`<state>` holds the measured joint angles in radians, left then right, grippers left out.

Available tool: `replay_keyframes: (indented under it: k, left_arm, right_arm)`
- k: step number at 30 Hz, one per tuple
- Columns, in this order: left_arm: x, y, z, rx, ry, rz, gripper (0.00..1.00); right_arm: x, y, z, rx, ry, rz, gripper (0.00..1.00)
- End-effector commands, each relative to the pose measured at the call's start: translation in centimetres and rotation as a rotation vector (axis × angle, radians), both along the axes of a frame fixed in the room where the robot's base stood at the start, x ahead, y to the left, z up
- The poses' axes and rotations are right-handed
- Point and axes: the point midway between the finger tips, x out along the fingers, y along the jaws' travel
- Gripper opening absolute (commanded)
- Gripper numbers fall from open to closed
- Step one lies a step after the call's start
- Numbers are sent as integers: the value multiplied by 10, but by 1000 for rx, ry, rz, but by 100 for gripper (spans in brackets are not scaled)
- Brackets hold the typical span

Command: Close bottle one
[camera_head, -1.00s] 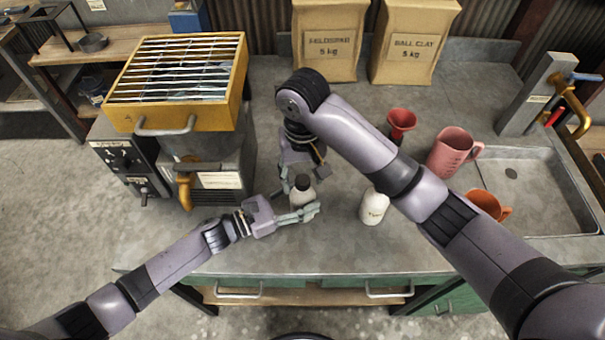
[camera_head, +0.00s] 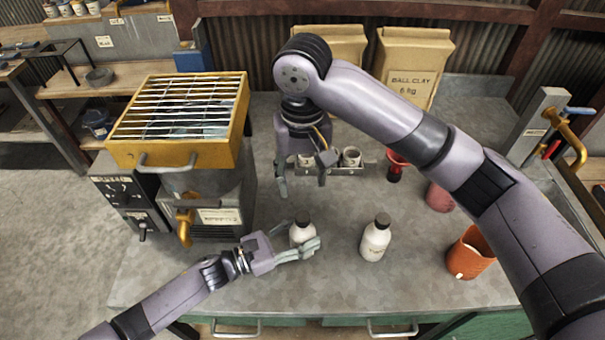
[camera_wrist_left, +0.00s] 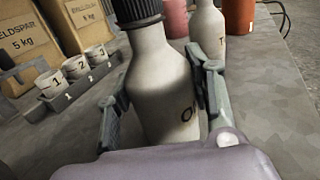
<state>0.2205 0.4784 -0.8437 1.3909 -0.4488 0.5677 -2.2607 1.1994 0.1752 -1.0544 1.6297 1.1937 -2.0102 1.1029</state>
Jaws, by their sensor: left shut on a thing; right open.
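Bottle one (camera_head: 302,233) is a white bottle with a black cap (camera_head: 303,215) on its neck, standing upright on the grey counter. In the left wrist view, bottle one (camera_wrist_left: 163,85) shows the start of its lettering, and the ribbed black cap (camera_wrist_left: 137,10) is cut off by the top edge. My left gripper (camera_head: 300,243) is shut around its body, one finger on each side. My right gripper (camera_head: 303,186) is open and empty, fingers down, above and behind the cap and apart from it.
A second capped white bottle (camera_head: 375,240) stands to the right. A rack of numbered cups (camera_wrist_left: 77,80) stands behind. A yellow grated box (camera_head: 178,150) is at left.

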Motion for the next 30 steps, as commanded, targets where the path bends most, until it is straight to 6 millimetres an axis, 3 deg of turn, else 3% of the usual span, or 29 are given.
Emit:
replay_keyframes:
  k: [8, 9, 19, 30]
  left_arm:
    - [0, 0, 0, 0, 1, 0, 0]
    - [0, 0, 0, 0, 1, 0, 50]
    - [0, 0, 0, 0, 0, 0, 72]
    - [-2, 4, -1, 0, 1, 0, 72]
  right_arm:
    - [0, 0, 1, 0, 1, 0, 49]
    - [0, 0, 1, 0, 1, 0, 49]
    - [0, 0, 1, 1, 1, 0, 49]
    - [0, 0, 1, 1, 1, 0, 49]
